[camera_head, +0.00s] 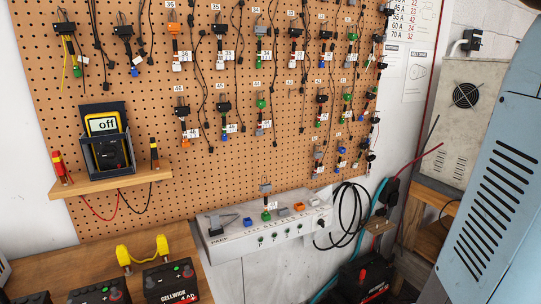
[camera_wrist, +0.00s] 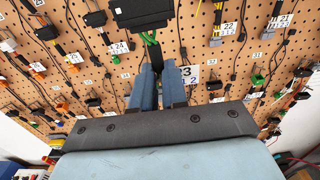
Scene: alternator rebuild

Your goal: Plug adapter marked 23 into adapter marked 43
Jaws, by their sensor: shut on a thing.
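My gripper (camera_wrist: 157,75) shows in the wrist view, its two dark blue fingers shut on an adapter. The adapter has a large black block (camera_wrist: 140,14), cut by the top edge, with green wires and a black part running down between the fingers. A white tag (camera_wrist: 187,76) beside the fingers is partly hidden; a 3 shows, and I take this as adapter 23. In the head view an adapter with a grey top and green lower end (camera_head: 266,206) stands upright at the white unit. Its tag is too small to read, so I cannot confirm 43. My gripper is outside the head view.
The pegboard (camera_head: 150,160) carries rows of hanging adapters and cables. The white unit (camera_head: 230,240) below has sockets and coloured plugs on top. A multimeter (camera_head: 103,130) stands on a wooden shelf (camera_head: 115,183). Batteries stand at lower left. Loose cables (camera_head: 345,215) hang right of the unit.

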